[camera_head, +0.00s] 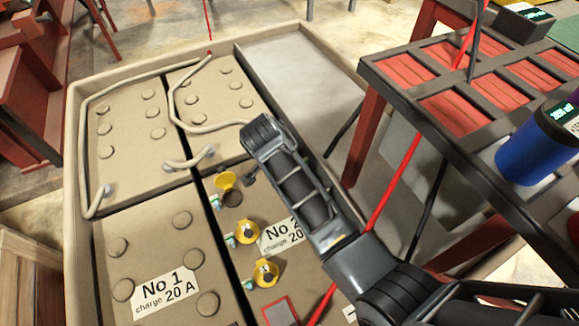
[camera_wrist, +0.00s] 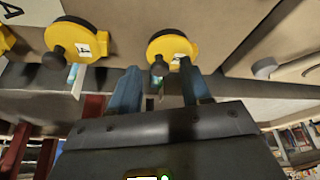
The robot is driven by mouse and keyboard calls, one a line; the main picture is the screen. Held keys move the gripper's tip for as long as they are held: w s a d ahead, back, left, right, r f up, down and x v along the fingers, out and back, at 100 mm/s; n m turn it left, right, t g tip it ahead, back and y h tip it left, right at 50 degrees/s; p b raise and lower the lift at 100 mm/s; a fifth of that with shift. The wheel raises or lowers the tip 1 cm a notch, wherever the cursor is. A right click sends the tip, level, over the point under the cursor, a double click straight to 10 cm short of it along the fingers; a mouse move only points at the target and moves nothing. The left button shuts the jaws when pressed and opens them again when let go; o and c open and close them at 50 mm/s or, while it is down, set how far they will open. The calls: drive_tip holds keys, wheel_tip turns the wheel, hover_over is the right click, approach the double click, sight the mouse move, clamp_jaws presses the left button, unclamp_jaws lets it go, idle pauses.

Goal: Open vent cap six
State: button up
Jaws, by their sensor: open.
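In the wrist view a yellow vent cap (camera_wrist: 172,45) with a dark knob lies just beyond my gripper (camera_wrist: 161,76). The gripper's two blue fingers are apart, with nothing held between them. The small label on this cap is partly covered, so I cannot read its number. Another yellow cap (camera_wrist: 72,36) sits to its left, with a small label too small to read surely. In the head view the uppermost yellow cap (camera_head: 224,180) looks raised beside a dark round opening. Two more yellow caps, the middle one (camera_head: 246,232) and the lower one (camera_head: 265,272), sit below it on battery No 2.
Battery No 1 (camera_head: 150,255) stands left of No 2. Thick cables (camera_head: 145,70) run over the batteries inside a pale tray (camera_head: 74,180). A dark-framed table (camera_head: 400,90) with a blue container (camera_head: 535,150) stands right. A red line (camera_head: 405,160) crosses behind my arm.

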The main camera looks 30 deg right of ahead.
drive_tip(key=shift+c, duration=0.2)
clamp_jaws()
